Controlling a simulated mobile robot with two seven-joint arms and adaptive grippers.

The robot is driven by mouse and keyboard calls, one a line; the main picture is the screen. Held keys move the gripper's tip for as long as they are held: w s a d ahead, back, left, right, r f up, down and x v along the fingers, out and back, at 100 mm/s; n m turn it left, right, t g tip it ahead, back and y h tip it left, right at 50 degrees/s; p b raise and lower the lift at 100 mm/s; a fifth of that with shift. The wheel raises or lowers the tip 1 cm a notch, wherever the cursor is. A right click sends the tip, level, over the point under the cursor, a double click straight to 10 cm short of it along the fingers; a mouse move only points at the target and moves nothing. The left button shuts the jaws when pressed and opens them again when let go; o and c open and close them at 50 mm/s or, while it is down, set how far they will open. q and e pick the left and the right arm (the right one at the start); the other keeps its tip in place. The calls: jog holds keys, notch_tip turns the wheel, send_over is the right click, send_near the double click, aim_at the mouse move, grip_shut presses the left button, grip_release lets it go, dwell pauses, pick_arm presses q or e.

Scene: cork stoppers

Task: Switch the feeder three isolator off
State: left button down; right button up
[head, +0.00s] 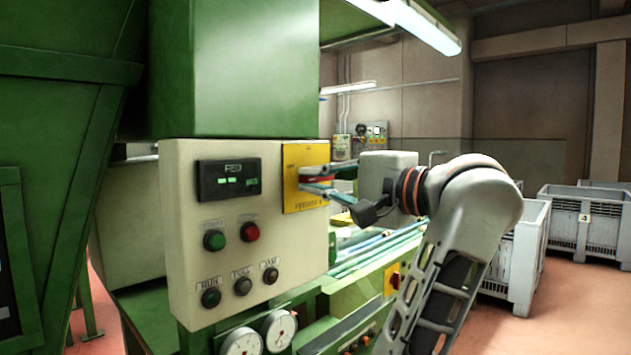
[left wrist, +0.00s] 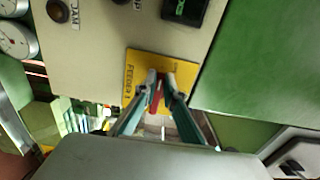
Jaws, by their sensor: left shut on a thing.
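The isolator is a yellow plate (head: 300,157) on the right part of the cream control panel, with a red handle (head: 317,179) standing out from it. My left gripper (head: 304,181) reaches it from the right, with its fingers shut on the red handle. In the left wrist view the yellow plate (left wrist: 136,66) carries the word FEEDER; the number after it is hard to read. There the red handle (left wrist: 155,98) shows between the fingers of my left gripper (left wrist: 160,78), which partly hide it. My right gripper is not in view.
The cream panel (head: 180,240) also has a dark display (head: 229,179) and several round buttons. Two dials (head: 279,330) sit below it. Green machinery (head: 255,80) stands above and around it. Another red-and-yellow switch (head: 394,281) is lower right. Grey crates (head: 585,215) stand at right.

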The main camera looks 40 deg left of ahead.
pick_arm(q)
jog(key=c, duration=2.1)
grip_release()
jog(key=shift+a, duration=0.1)
jog(key=shift+c, duration=0.2)
jog(key=d, duration=0.7)
jog(key=shift+s+d, duration=0.3)
